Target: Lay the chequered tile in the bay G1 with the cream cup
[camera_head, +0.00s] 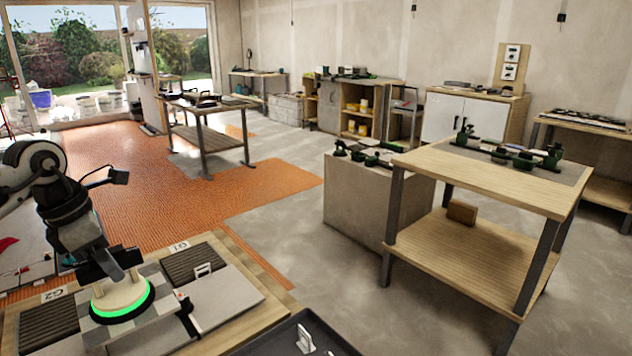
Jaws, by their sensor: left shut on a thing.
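My left gripper (112,268) is shut on the cream cup (119,296), a round suction cup with a glowing green ring round its base. The cup is on or just over the grey chequered tile (158,304), and covers part of it. I cannot tell whether the tile is lifted or rests on something. Bay G1 (190,262) has a dark ribbed bed, just right of and behind the cup, with its label above it. My right gripper is not in view.
Bay G2 (50,326), also dark and ribbed, lies left of the cup. A plain grey tile (222,298) lies right of it. A dark tray (270,340) with a white handled piece (306,340) is at the bottom edge.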

